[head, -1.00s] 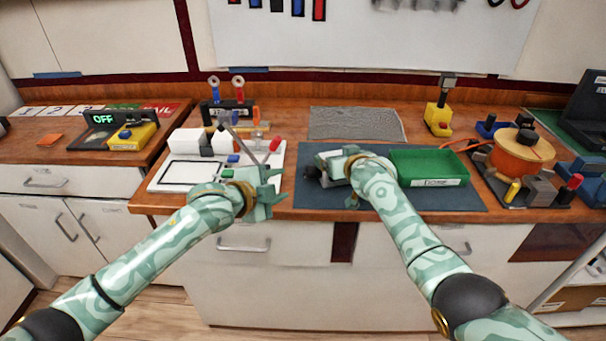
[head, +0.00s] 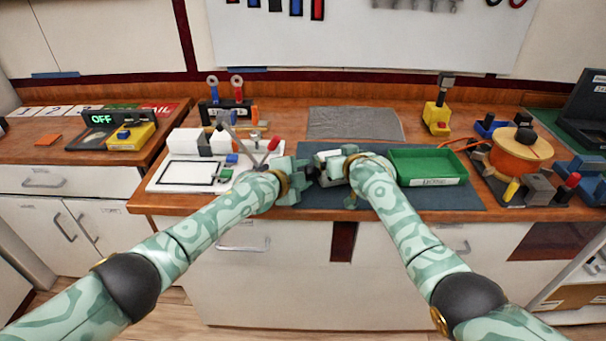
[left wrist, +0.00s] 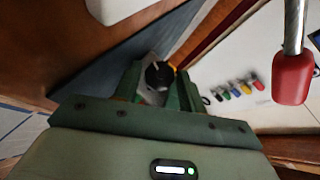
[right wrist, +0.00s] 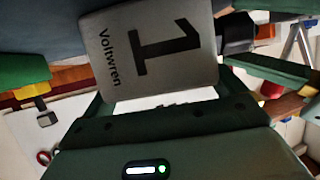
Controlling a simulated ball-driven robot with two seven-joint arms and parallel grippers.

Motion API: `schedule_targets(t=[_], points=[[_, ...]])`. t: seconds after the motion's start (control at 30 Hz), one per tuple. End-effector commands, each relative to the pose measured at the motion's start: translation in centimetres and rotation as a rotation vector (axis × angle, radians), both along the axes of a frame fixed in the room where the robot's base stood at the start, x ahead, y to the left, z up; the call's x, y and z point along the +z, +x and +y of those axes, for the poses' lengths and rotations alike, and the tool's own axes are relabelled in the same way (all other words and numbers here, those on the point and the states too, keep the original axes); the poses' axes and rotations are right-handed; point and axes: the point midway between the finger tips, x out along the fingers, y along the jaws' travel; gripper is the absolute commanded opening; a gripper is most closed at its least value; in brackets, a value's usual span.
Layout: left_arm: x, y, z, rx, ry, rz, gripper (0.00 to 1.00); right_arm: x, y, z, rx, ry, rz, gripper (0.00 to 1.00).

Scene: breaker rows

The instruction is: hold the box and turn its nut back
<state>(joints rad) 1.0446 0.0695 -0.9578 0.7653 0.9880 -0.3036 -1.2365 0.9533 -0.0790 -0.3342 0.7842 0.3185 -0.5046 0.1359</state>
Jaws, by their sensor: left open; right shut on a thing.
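The box is grey with a big "1" and "Voltwren" on its face, and fills the upper middle of the right wrist view (right wrist: 150,50). In the head view it (head: 328,157) is over the blue mat, partly covered by my grippers. My right gripper (head: 345,166) is shut on the box. The black round nut (left wrist: 158,75) shows in the left wrist view, and it sticks out of the box's side in the right wrist view (right wrist: 236,33). My left gripper (head: 305,170) is open, with its fingers on either side of the nut; contact cannot be told.
A green bin (head: 428,167) stands right of my right gripper on the blue mat (head: 455,198). A white board (head: 165,187) with a red-handled tool (head: 273,144) lies left of my left gripper. An orange spool (head: 515,150) is at the far right.

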Motion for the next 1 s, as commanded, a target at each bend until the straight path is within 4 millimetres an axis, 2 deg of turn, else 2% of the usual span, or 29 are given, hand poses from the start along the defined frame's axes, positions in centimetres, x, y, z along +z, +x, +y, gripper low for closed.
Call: schedule_targets(t=[0.17, 0.2, 0.3, 0.53, 0.8, 1.0], points=[[0.0, -0.01, -0.02, 0.0, 0.0, 0.0, 0.41, 0.11, 0.03, 0.04, 0.001, 0.002, -0.003, 0.53], [0.0, -0.01, -0.02, 0.0, 0.0, 0.0, 0.35, 0.11, 0.03, 0.04, 0.001, 0.002, -0.003, 0.53], [-0.01, -0.03, -0.01, 0.0, 0.0, 0.001, 0.09, 0.12, 0.03, 0.04, 0.001, 0.002, -0.003, 0.53], [0.05, 0.08, 0.04, 0.002, -0.01, 0.038, 0.09, 0.13, 0.04, 0.03, 0.0, 0.002, -0.003, 0.53], [0.43, 0.49, 0.21, 0.01, -0.091, 0.308, 0.09, 0.16, 0.03, 0.05, 0.001, 0.002, -0.003, 0.53], [0.34, 0.35, 0.21, 0.003, -0.111, 0.379, 0.09, 0.14, 0.02, 0.07, 0.001, 0.002, -0.003, 0.53]])
